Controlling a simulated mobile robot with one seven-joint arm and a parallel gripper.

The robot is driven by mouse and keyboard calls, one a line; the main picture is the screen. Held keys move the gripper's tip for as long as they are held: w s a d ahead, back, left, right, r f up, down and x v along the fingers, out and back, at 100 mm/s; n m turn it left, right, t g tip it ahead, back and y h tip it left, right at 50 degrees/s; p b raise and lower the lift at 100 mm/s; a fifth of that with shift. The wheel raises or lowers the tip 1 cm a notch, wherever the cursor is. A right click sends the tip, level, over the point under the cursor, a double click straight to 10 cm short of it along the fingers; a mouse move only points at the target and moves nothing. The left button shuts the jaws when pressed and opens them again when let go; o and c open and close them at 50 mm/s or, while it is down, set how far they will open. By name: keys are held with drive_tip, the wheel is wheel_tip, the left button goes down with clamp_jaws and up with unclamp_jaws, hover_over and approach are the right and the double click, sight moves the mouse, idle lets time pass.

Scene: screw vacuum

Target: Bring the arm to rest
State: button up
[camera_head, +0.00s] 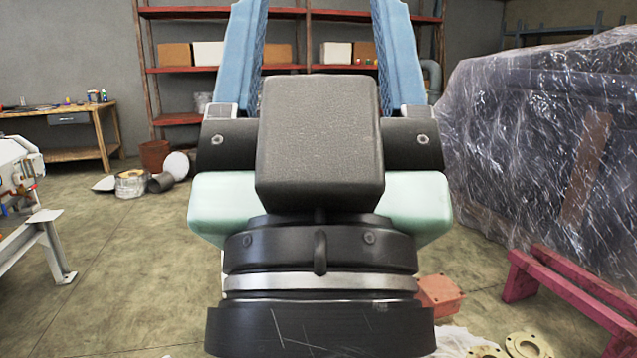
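My gripper (318,8) fills the middle of the head view, held up close in front of the camera. Its two blue fingers stand wide apart and point up and away, and their tips reach the top edge of the picture. Between them only the shelf behind shows, so it looks open and empty. Below the fingers are my pale green gripper body, a black box at the centre and the black wrist with a silver ring. The rest of my arm is out of view.
A metal shelf (225,68) with boxes stands at the back. A wooden workbench (60,155) and a white machine (20,175) are at left. A plastic-covered bulk (530,140) and a red stand (570,295) are at right. Pale flanges (527,345) lie on the floor at lower right. The left floor is mostly clear.

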wheel_tip(320, 180, up, 31)
drive_tip(key=p, duration=2.9)
drive_tip(key=shift+r, duration=0.2)
drive_tip(key=shift+w+a, duration=0.1)
